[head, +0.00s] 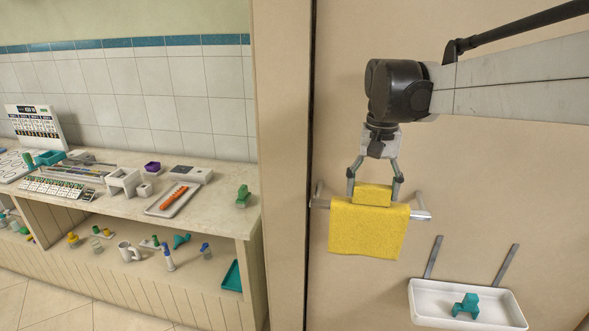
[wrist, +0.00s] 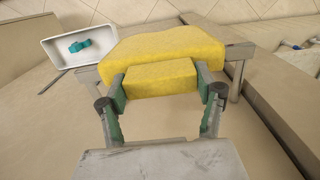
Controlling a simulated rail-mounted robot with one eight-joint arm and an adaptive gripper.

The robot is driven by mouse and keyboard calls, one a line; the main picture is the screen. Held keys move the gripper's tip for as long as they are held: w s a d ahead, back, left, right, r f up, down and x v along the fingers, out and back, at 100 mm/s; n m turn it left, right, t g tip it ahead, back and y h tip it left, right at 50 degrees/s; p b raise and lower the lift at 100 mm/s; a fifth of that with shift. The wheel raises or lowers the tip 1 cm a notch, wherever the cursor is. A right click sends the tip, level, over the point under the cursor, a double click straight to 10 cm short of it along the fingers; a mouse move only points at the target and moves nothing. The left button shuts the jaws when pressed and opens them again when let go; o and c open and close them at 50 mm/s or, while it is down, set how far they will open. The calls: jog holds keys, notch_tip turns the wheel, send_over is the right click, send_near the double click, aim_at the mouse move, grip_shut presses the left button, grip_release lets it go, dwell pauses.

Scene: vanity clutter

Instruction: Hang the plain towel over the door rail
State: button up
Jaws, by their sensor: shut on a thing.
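A plain yellow towel (head: 367,228) drapes over the metal door rail (head: 420,214) on the beige door. Its front part hangs down below the rail, and a raised yellow fold stands above the rail. My gripper (head: 373,193) is above the rail, with its fingers shut on that fold. In the wrist view the towel (wrist: 165,48) lies across the rail (wrist: 235,85), and the fold sits between the green finger pads of my gripper (wrist: 161,82). The rail's ends show on both sides of the towel. The towel's back side is hidden.
A white tray (head: 425,311) with a teal object (head: 466,306) hangs on the door below and right of the towel. A cluttered counter (head: 222,203) with a lower shelf stands at left, beyond a beige post (head: 284,150).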

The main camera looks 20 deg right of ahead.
jog(key=o, duration=1.7)
notch_tip(320, 180, up, 11)
jog(key=s+a+f+n+t+b, duration=0.1)
jog(key=s+a+f+n+t, duration=0.1)
jog(key=s+a+f, duration=0.2)
jog(key=s+a+f+n+t+b, duration=0.1)
jog(key=s+a+f, duration=0.4)
jog(key=f, duration=0.5)
jog(key=s+a+f+n+t+b, duration=0.1)
jog(key=s+a+f+n+t, duration=0.1)
jog(key=s+a+f+t, duration=0.2)
jog(key=shift+s+a+f+n, duration=0.15)
jog(key=shift+s+a+f, duration=0.15)
jog(key=shift+f, duration=0.2)
jog(key=shift+s+a+f+n, duration=0.15)
jog(key=shift+a+f, duration=0.1)
jog(key=shift+f, duration=0.3)
jog(key=shift+s+a+f+n, duration=0.1)
jog(key=shift+s+a+f, duration=0.2)
jog(key=shift+f, duration=0.2)
